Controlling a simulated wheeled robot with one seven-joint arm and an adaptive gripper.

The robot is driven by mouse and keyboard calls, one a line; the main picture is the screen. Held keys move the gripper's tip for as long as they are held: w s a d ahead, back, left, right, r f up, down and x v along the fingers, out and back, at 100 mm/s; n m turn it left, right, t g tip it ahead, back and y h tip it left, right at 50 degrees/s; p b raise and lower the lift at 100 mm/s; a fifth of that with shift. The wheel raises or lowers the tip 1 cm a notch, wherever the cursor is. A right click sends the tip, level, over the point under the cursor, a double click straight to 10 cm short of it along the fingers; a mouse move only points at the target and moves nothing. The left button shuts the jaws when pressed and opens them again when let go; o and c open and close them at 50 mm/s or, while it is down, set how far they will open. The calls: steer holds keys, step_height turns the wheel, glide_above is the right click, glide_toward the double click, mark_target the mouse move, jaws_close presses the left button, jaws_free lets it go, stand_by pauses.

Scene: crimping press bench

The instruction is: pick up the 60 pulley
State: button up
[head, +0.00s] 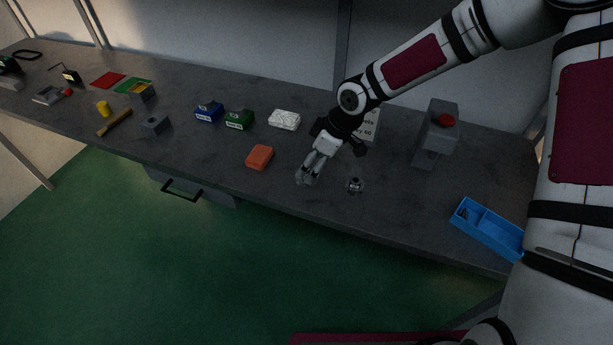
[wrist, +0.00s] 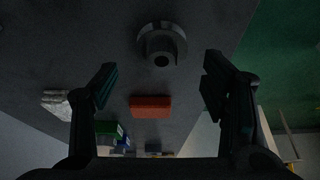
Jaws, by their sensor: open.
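A small grey round part with a flange and a centre hole, which looks like the pulley (head: 355,185), stands on the bench near its front edge. It also shows as the pulley (wrist: 162,32) at the top of the wrist view, beyond my fingertips. No number can be read on it. My gripper (head: 308,179) is to the left of the pulley in the head view and apart from it. In the wrist view my gripper (wrist: 158,82) has its two fingers spread wide with nothing between them.
An orange-red block (head: 260,157) lies left of my gripper. A grey press with a red button (head: 440,136) stands at the right, behind a blue tray (head: 487,229). A sign (head: 371,124) stands behind my gripper.

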mark_target(309, 172)
steer(key=shift+x, duration=1.6)
steer(key=shift+s, duration=0.1)
steer(key=c, duration=1.3)
